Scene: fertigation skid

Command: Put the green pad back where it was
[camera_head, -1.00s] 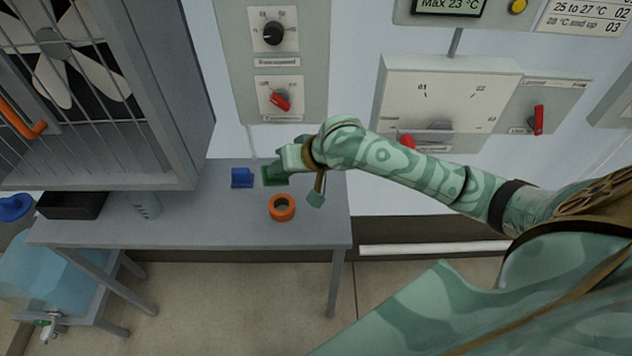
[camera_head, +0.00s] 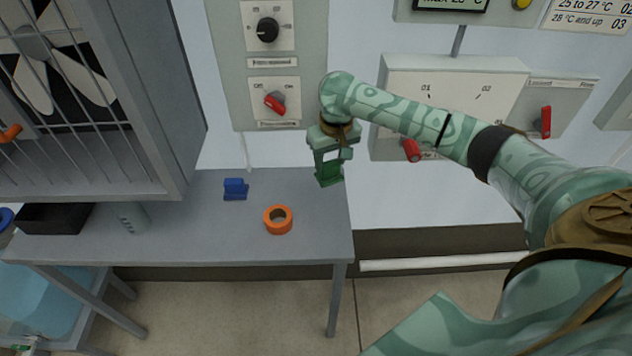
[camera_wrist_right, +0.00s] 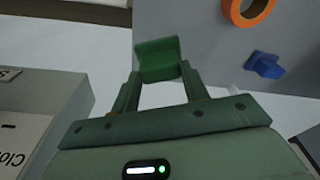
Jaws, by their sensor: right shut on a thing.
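The green pad (camera_head: 329,173) is held between the fingers of my right gripper (camera_head: 328,162), at the right end of the grey table (camera_head: 185,240). In the right wrist view the pad (camera_wrist_right: 158,58) sits across the tips of my right gripper (camera_wrist_right: 158,80), which is shut on it. The pad appears close to or above the table's right end; I cannot tell whether it touches the top. My left gripper is not in view.
A blue block-like object (camera_head: 235,188) and an orange tape roll (camera_head: 278,226) stand on the table. A grey-green bottle (camera_head: 133,217) and a black tray (camera_head: 52,219) are at the left. Control boxes with red knobs (camera_head: 275,102) are on the wall behind.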

